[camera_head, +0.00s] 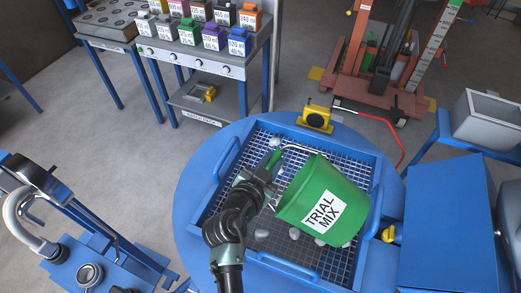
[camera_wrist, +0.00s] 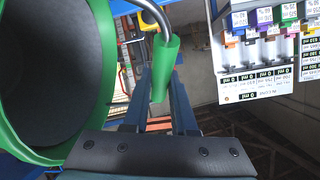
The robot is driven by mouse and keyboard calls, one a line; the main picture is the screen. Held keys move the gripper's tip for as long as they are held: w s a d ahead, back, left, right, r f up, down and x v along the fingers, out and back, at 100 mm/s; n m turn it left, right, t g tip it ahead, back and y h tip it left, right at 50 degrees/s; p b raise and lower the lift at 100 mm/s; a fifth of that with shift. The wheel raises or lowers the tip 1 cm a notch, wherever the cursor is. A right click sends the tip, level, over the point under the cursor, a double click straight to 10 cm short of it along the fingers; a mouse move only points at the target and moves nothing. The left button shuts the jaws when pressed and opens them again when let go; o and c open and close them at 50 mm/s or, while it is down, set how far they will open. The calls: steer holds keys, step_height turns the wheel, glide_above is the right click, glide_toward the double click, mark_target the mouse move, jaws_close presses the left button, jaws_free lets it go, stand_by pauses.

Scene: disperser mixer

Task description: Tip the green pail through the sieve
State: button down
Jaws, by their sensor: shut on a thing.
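The green pail (camera_head: 335,190), labelled TRIAL MIX, is held tilted above the sieve (camera_head: 364,252), a blue-framed tray with a wire mesh. My gripper (camera_head: 268,170) is shut on the green grip (camera_wrist: 166,68) of the pail's metal handle. The wrist view shows the pail's green rim (camera_wrist: 105,75) at left, with a flat dark grey surface inside; I cannot tell whether that is mix or the pail's floor. Several grey lumps (camera_head: 294,233) lie on the mesh, and a dark patch shows beneath or on it near the front. The pail hides the mesh behind it.
The sieve sits on a round blue top (camera_head: 190,190). A yellow device (camera_head: 316,116) stands at its back edge. A blue box-like unit (camera_head: 445,225) is close at right. A bench with coloured containers (camera_head: 195,62) stands behind left, and a grey bin (camera_head: 488,118) far right.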

steer(key=m, duration=0.1)
steer(key=r+m+t+y, duration=0.1)
steer(key=m, duration=0.1)
steer(key=shift+s+d+r, duration=0.15)
steer(key=shift+d+r, duration=0.1)
steer(key=shift+d, duration=0.15)
steer(key=m, duration=0.1)
steer(key=m+t+y, duration=0.1)
steer(key=shift+r+m, duration=0.25)
steer(key=shift+m, duration=0.05)
steer(key=b, duration=0.2)
steer(key=shift+f+m+t+y+b, duration=0.15)
steer(key=shift+m+t+y+b, duration=0.15)
steer(key=shift+m+t, duration=0.1)
steer(key=m+b, duration=0.1)
steer(key=b, duration=0.1)
steer(key=m+t+b, duration=0.1)
steer(key=b, duration=0.2)
steer(key=shift+r+m, duration=0.3)
steer(key=shift+r, duration=0.1)
steer(key=r+m+t+b, duration=0.1)
steer(key=m+b, duration=0.1)
steer(key=b, duration=0.2)
steer(key=shift+a+y, duration=0.1)
steer(key=shift+y, duration=0.2)
steer(key=shift+r+b, duration=0.2)
steer(key=shift+b, duration=0.2)
steer(key=shift+r, duration=0.2)
